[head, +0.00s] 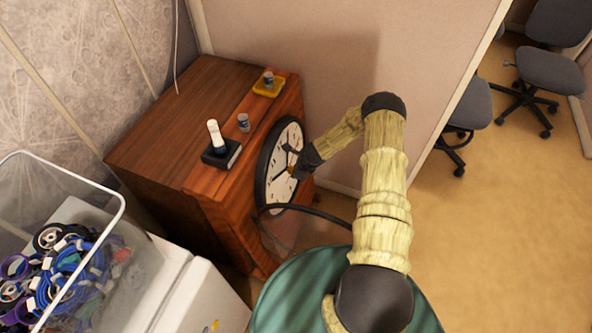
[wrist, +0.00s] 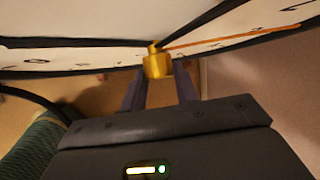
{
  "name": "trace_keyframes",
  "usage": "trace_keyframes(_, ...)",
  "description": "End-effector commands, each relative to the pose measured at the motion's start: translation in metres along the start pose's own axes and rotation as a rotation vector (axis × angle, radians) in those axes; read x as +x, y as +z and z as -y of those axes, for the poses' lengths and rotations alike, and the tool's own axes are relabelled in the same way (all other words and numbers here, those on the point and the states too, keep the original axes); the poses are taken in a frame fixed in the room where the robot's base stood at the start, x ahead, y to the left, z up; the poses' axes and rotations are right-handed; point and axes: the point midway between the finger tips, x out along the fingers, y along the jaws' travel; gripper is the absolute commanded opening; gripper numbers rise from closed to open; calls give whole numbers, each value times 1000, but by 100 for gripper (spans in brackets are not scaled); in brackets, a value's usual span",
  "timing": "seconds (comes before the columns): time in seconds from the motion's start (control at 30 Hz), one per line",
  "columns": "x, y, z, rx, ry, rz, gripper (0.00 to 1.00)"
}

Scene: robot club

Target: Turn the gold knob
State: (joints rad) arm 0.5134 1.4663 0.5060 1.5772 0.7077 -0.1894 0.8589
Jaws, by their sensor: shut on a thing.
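The gold knob (wrist: 157,64) sits at the centre of a white clock face (wrist: 75,22), where the hands meet. The clock (head: 266,194) has a black rim and leans upright at the front of a wooden cabinet in the head view. My gripper (wrist: 160,78) reaches the knob, with one finger on each side, and is shut on it. In the head view my gripper (head: 291,165) is at the clock's middle and hides most of the knob. The clock hands show beside the knob in the wrist view.
The wooden cabinet (head: 160,130) carries a black box with a white stick (head: 216,140), a small can (head: 243,122) and a yellow tray (head: 268,88).

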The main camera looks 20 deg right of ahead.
Motion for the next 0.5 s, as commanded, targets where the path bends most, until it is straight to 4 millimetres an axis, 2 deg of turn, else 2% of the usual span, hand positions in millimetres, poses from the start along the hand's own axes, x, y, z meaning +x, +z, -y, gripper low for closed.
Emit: trace_keyframes(0.5, 3, -2, -2, -106, -181, -6, 7)
